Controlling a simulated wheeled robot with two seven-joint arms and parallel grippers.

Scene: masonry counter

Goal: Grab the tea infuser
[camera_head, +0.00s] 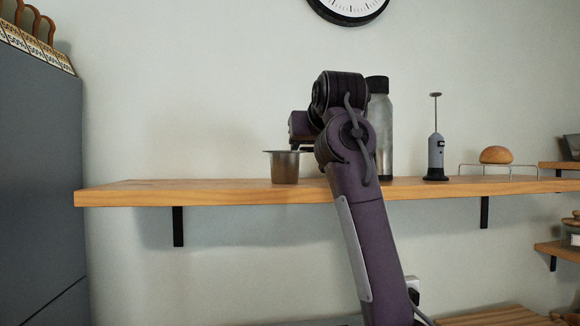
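The tea infuser (285,168) appears to be the small metal cup with a wide flat rim, standing upright near the middle of the wooden shelf. My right arm rises from below in front of the shelf. Its wrist is bent over above the shelf, just right of the cup. My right gripper (305,147) is mostly hidden behind the wrist, close to the right side of the cup's rim. I cannot tell if it touches the cup or whether the fingers are open. My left gripper is not in view.
The wooden shelf (130,194) is clear left of the cup. A dark-capped bottle (383,136) stands behind my wrist, partly hidden. To its right are a grey milk frother (436,153) and a bun (495,155) on a wire rack. A grey cabinet (40,175) stands left.

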